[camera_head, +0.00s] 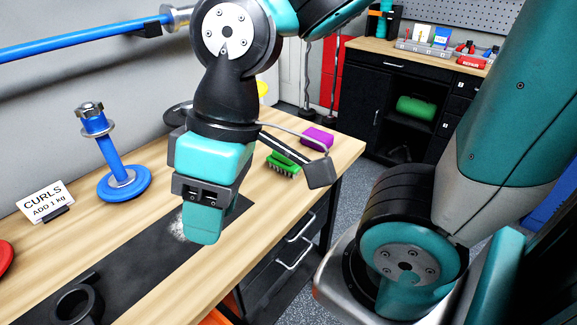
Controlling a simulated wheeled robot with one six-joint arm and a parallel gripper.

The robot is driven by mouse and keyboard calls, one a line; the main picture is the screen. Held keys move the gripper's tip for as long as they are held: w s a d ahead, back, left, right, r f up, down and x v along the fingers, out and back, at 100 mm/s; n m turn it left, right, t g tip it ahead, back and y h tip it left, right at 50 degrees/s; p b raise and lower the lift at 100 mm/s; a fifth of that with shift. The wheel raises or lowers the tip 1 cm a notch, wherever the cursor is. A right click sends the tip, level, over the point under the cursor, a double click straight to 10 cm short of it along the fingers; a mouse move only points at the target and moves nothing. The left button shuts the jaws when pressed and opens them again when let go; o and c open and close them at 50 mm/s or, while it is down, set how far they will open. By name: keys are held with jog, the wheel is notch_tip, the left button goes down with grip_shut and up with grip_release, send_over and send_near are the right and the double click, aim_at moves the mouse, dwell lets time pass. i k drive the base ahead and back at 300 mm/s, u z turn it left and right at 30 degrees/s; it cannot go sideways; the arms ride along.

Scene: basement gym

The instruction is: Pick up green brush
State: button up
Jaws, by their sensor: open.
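The green brush (281,161) lies on the wooden workbench (335,150), toward its far right end. Its bristles face the near side. Part of it is hidden behind a thin grey bracket on my arm. My gripper (204,205) is to the left of the brush and nearer the camera, over the bench and a dark mat (128,262). The gripper is open and apart from the brush. Its fingers are seen from behind, and the gap between them is mostly hidden.
A purple block (317,136) lies just behind the brush. A yellow object (262,88) is partly hidden behind my arm. A blue weight stand (124,182), a "CURLS" sign (46,202) and a black ring (77,303) are at left. White powder (180,226) lies on the mat.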

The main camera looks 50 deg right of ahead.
aim_at(276, 160)
jog(key=u, duration=0.5)
jog(key=k, duration=0.1)
jog(key=z, duration=0.8)
jog(key=i, duration=0.2)
jog(key=z, duration=0.6)
jog(key=k, duration=1.3)
jog(key=z, duration=0.65)
jog(key=i, duration=1.15)
jog(key=u, duration=0.7)
jog(key=i, duration=0.4)
jog(key=u, duration=0.4)
